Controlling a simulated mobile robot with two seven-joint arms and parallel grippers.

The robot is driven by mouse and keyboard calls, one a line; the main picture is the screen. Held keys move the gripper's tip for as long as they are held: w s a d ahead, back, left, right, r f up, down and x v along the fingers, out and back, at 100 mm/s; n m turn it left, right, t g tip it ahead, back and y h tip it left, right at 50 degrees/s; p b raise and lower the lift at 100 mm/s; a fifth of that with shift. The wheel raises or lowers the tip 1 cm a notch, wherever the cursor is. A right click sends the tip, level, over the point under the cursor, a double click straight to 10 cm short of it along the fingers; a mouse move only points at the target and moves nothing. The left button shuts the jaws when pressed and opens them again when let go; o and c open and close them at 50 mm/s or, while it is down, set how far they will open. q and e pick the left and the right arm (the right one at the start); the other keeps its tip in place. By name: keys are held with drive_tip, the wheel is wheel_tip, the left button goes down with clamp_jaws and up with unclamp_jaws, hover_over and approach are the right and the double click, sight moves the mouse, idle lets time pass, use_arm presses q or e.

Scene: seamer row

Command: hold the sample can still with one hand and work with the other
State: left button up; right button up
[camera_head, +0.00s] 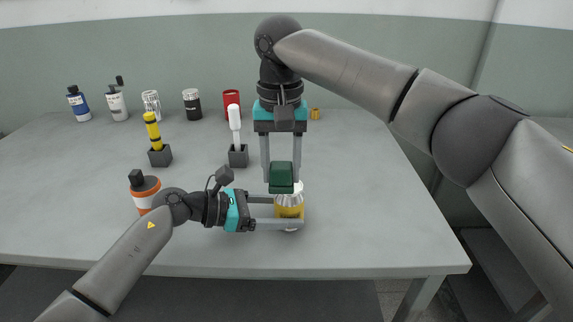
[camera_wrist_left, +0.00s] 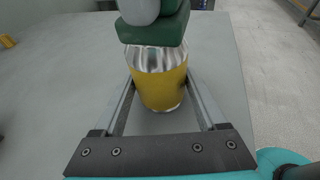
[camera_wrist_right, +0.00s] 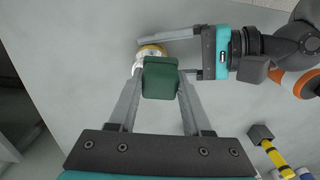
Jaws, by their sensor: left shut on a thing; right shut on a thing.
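The sample can (camera_head: 290,206) is yellow with bare silver ends and stands upright near the table's front edge. My left gripper (camera_head: 289,212) is shut around its sides from the left; in the left wrist view the can (camera_wrist_left: 160,86) sits between both fingers. My right gripper (camera_head: 282,181) points down above the can and is shut on a dark green block (camera_head: 281,176). The block also shows in the right wrist view (camera_wrist_right: 160,78). It overlaps the can's top rim; I cannot tell whether they touch. A rounded grey-white part shows above the block in the left wrist view.
An orange-and-white bottle (camera_head: 145,193) stands close behind my left forearm. A yellow-and-black stick (camera_head: 153,130) and a white-handled tool (camera_head: 235,122) stand in grey holders. Bottles, jars and a red cup (camera_head: 231,99) line the back. The table's right side (camera_head: 370,200) is clear.

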drive_tip(key=shift+d+f, duration=0.2)
drive_tip(key=shift+d, duration=1.45)
drive_tip(key=shift+s+a+r, duration=0.1)
drive_tip(key=shift+a+r, duration=0.1)
drive_tip(key=shift+a, duration=1.45)
drive_tip(key=shift+d, duration=1.6)
drive_tip(key=shift+a, duration=1.65)
drive_tip(key=shift+w, duration=0.95)
drive_tip(key=shift+w+d, duration=0.1)
drive_tip(key=shift+d, duration=1.5)
drive_tip(key=shift+a, duration=1.65)
drive_tip(key=shift+d, duration=1.65)
drive_tip(key=shift+a, duration=1.65)
drive_tip(key=shift+s+d, duration=0.5)
drive_tip(key=shift+d, duration=0.35)
